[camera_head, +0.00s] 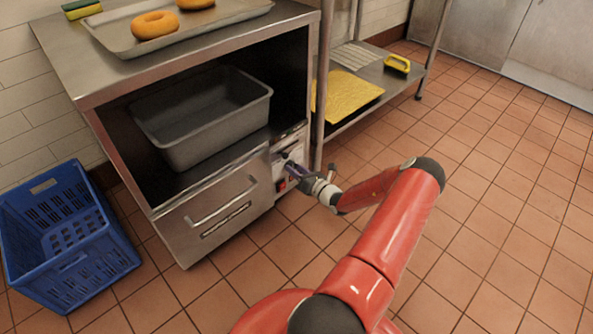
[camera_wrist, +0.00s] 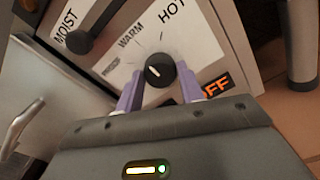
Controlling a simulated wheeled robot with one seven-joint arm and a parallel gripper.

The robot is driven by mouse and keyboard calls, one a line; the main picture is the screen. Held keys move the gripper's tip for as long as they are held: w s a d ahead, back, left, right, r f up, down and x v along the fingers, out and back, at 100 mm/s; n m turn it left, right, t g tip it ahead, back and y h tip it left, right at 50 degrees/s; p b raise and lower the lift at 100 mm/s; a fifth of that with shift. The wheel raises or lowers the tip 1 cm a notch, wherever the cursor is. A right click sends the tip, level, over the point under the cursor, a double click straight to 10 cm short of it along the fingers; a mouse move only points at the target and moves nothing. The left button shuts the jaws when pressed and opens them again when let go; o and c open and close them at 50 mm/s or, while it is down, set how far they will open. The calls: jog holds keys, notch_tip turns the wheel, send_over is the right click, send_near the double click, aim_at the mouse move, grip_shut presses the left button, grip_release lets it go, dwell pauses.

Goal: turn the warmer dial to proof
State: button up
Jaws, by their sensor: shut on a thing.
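The warmer dial (camera_wrist: 156,71) is a small round black knob with a short white mark, seen in the wrist view on a pale panel (camera_wrist: 205,48). The mark slants toward the upper left. The words WARM and HOT stand above the dial, and a small, blurred boxed label (camera_wrist: 112,69) lies to its left. My gripper (camera_wrist: 158,75) has its purple fingers on both sides of the dial and is shut on it. In the head view, my gripper (camera_head: 290,169) is at the panel (camera_head: 289,152) on the warmer's right front; the dial is too small to make out there.
A black lever (camera_wrist: 88,38) beside MOIST is left of the dial; an orange-lit OFF display (camera_wrist: 216,86) is lower right. A drawer (camera_head: 215,208) lies left of the panel. A metal leg (camera_head: 321,85) stands close right. A blue crate (camera_head: 66,240) is far left; floor at right is clear.

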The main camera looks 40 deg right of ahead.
jog(key=shift+n, duration=0.3)
jog(key=n+p, duration=0.2)
jog(key=n, duration=0.7)
dwell(0.3)
dwell(0.4)
jog(key=shift+n, duration=0.3)
jog(key=o, duration=1)
jog(key=s, duration=0.5)
jog(key=s+p, duration=0.1)
jog(key=s, duration=0.1)
jog(key=shift+s+d, duration=0.25)
jog(key=shift+s, duration=0.15)
